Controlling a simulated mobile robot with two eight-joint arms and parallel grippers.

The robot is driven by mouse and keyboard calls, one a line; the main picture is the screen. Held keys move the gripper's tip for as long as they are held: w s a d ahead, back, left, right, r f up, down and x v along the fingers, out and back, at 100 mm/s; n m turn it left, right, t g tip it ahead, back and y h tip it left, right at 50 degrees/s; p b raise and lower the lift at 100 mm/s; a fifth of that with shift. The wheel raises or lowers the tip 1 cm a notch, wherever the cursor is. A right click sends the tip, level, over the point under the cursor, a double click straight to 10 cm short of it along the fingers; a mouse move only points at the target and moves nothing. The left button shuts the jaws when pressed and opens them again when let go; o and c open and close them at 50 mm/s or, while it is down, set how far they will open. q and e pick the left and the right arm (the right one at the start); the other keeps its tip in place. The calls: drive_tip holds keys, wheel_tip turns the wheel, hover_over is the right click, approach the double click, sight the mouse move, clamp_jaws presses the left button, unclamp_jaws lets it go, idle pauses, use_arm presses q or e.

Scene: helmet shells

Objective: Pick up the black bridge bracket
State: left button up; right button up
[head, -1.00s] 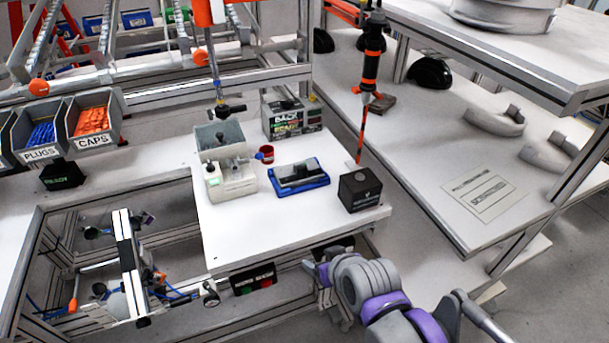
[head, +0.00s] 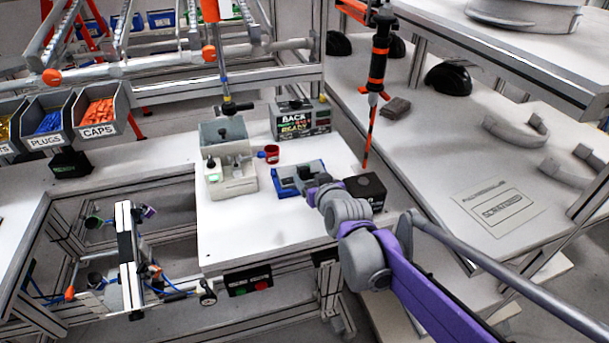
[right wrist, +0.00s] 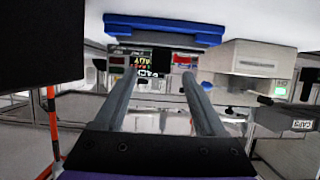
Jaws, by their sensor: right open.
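The black bridge bracket (head: 289,182) lies on the blue tray (head: 281,193) on the white table, its right part hidden by my right arm. My right gripper (head: 312,186) reaches in from the lower right, at the tray's right side in the picture. In the right wrist view, which is upside down, its two fingers (right wrist: 157,78) are apart with nothing between them. The blue tray (right wrist: 163,25) shows past the fingertips there; I cannot clearly make out the bracket in that view. My left gripper is not in view.
A black box (head: 367,190) stands close to the right of my right gripper. A grey fixture (head: 228,170), a red cup (head: 271,153) and a sign box (head: 302,118) stand left of and behind the tray. An orange-and-black hanging tool (head: 378,55) is behind the box.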

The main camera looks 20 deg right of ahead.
sight(305, 172)
drive_tip(key=x, duration=0.4)
drive_tip(key=shift+w+a, duration=0.1)
drive_tip(key=shift+w, duration=0.2)
clamp_jaws()
